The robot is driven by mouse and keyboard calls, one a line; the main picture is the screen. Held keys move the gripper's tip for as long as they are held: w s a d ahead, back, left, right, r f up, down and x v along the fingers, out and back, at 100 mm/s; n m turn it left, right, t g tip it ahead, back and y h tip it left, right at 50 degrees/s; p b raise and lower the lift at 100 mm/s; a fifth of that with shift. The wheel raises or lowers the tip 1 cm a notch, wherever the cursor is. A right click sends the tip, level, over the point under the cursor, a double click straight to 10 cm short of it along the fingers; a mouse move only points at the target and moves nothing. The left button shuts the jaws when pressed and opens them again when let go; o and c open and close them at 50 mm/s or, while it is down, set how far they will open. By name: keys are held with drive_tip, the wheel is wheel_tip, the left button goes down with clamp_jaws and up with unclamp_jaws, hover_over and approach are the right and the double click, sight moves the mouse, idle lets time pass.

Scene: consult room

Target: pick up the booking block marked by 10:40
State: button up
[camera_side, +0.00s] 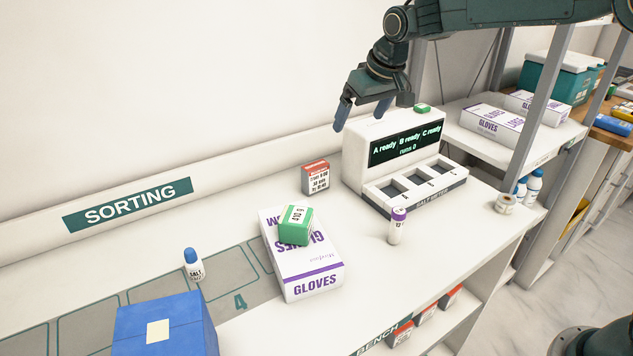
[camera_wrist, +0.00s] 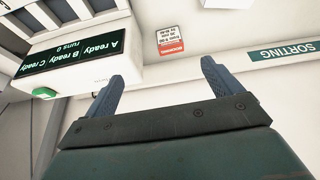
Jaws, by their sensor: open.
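A small block with a red top band and a white printed face (camera_side: 316,178) stands on the bench left of the white meter. It also shows in the wrist view (camera_wrist: 170,40), upside down, ahead of the fingers; its lines are too small to read surely. A green block with a white label (camera_side: 295,226) sits on top of a white gloves box (camera_side: 315,284); its label shows digits I cannot read surely. My gripper (camera_side: 360,120) is open and empty, high above the bench by the meter's back left. Its two blue fingers are spread in the wrist view (camera_wrist: 162,70).
The white meter (camera_side: 378,180) has a lit screen and three slots. A purple-capped vial (camera_side: 397,227) stands before it. A blue-capped bottle (camera_side: 194,266) and blue box (camera_side: 165,335) are at left. A shelf with glove boxes (camera_side: 490,126) stands at right.

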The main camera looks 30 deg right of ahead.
approach(315, 177)
drive_tip(key=shift+w+d+r, duration=0.35)
drive_tip(key=shift+r, duration=0.2)
drive_tip(key=shift+w+d+r, duration=0.35)
drive_tip(key=shift+r, duration=0.25)
drive_tip(key=shift+x, duration=4.3)
drive_tip(key=shift+s+f, duration=0.15)
drive_tip(key=shift+s+x, duration=0.25)
drive_tip(key=shift+x, duration=2.35)
drive_tip(key=c, duration=1.1)
